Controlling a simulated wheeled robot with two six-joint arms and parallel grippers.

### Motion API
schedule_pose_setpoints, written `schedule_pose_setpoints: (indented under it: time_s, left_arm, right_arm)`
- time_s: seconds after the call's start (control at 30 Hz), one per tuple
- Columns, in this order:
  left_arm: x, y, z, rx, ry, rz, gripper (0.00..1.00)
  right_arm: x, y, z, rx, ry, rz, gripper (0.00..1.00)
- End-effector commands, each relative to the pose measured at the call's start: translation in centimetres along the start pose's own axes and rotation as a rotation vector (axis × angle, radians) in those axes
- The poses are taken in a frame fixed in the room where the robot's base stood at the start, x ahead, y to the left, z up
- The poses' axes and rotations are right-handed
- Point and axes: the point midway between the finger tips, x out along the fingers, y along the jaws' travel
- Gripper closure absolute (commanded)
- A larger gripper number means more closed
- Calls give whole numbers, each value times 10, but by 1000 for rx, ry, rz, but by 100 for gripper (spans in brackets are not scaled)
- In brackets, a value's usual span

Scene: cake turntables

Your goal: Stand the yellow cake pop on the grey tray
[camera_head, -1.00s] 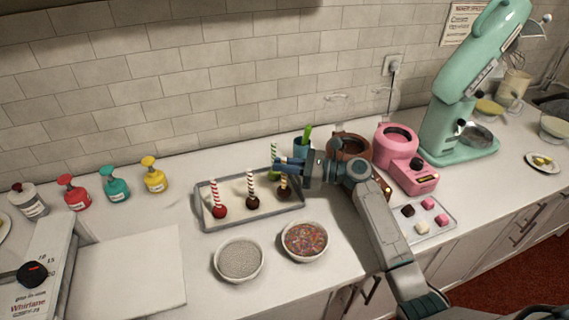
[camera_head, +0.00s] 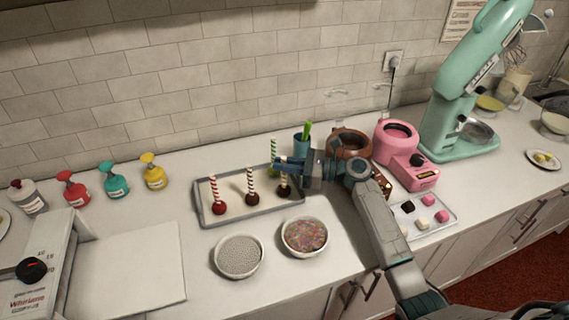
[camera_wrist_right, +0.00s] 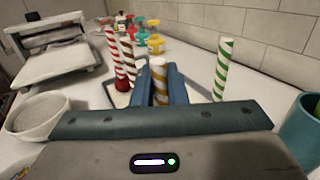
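The yellow cake pop (camera_head: 284,186) has a yellow-and-white striped stick and a dark brown ball. It stands upright, ball down, at the right end of the grey tray (camera_head: 240,215). My right gripper (camera_head: 281,163) has its blue fingers around the upper stick. In the right wrist view the striped stick (camera_wrist_right: 159,80) fills the gap between the fingers. The fingers hide part of the stick in the head view. Red-striped (camera_head: 217,198) and brown-striped (camera_head: 251,189) cake pops stand to its left on the tray. A green-striped one (camera_head: 274,152) is behind. My left gripper is not in view.
Bowls of pale beads (camera_head: 238,257) and coloured sprinkles (camera_head: 304,237) stand in front of the tray. A teal cup (camera_head: 301,143), brown pot (camera_head: 351,142) and pink melter (camera_head: 408,160) are to the right. Bottles (camera_head: 115,182) line the back left.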

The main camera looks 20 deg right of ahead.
Motion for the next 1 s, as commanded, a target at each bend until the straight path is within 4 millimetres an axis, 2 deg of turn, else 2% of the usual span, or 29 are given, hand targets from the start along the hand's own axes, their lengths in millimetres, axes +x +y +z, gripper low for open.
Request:
schedule_pose_setpoints:
  time_s: [0.03, 0.1, 0.13, 0.47, 0.57, 0.8, 1.0]
  left_arm:
    - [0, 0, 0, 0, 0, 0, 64]
    - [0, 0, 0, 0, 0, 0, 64]
    - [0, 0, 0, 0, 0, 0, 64]
    - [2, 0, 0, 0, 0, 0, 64]
    - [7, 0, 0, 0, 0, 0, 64]
    - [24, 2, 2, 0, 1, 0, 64]
    - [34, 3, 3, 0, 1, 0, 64]
  right_arm:
    - [0, 0, 0, 0, 0, 0, 78]
    - [0, 0, 0, 0, 0, 0, 65]
    - [0, 0, 0, 0, 0, 0, 63]
    - [-4, 0, -1, -1, 2, -1, 63]
    - [-14, 0, -3, -2, 2, -1, 63]
    - [-60, 0, -5, -2, 7, -1, 63]
    - [-92, 0, -4, -1, 4, -1, 63]
